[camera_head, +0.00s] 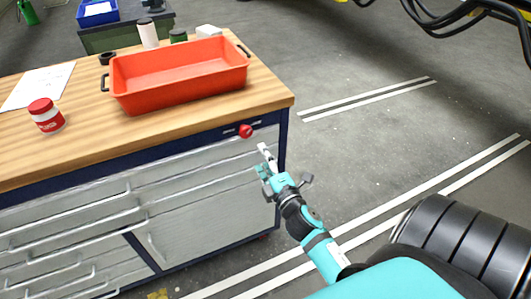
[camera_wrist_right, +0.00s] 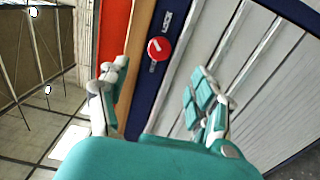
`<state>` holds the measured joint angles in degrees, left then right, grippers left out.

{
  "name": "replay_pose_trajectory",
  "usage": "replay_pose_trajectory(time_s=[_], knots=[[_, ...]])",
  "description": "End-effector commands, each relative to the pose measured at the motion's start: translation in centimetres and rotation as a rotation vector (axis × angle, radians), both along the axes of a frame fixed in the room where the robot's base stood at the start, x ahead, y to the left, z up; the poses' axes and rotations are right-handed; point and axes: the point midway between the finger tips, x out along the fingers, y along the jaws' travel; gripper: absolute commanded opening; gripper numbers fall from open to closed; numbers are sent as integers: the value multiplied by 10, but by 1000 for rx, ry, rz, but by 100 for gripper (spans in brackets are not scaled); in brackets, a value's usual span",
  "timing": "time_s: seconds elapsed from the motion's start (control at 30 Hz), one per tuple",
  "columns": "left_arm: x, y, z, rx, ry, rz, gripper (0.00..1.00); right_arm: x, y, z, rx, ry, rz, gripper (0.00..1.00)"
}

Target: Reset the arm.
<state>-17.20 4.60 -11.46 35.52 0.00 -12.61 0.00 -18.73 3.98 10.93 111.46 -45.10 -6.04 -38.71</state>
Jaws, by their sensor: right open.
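My right gripper (camera_head: 267,160) is in front of the workbench's right end, just below and to the right of a red knob (camera_head: 246,131). In the right wrist view the gripper (camera_wrist_right: 160,85) is open, its two fingers apart with nothing between them. The red knob (camera_wrist_right: 158,49) shows there beyond the fingertips, on a dark blue panel with the word LOCK beside it. The gripper looks apart from the knob. My left gripper is not in view.
The workbench (camera_head: 275,95) has a wooden top and grey drawers with bar handles. On it are an orange tray (camera_head: 180,85), a red-lidded jar (camera_head: 46,116), a white sheet (camera_head: 38,86) and a white cylinder (camera_head: 147,34). The floor (camera_head: 380,130) to the right is clear, with white lines.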

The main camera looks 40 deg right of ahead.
Motion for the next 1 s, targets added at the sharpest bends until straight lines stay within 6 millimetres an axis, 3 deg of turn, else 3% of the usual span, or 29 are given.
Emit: replay_pose_trajectory(time_s=[0.17,0.73,0.87,0.97,1.0], knots=[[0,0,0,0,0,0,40,-9,2,0,-1,0,0,65],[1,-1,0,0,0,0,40,-9,3,-5,10,8,1,65],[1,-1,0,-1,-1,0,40,-9,9,-46,103,71,7,65],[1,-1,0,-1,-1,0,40,-15,20,-108,249,169,4,65],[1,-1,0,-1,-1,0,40,-20,27,-137,317,215,0,65]])
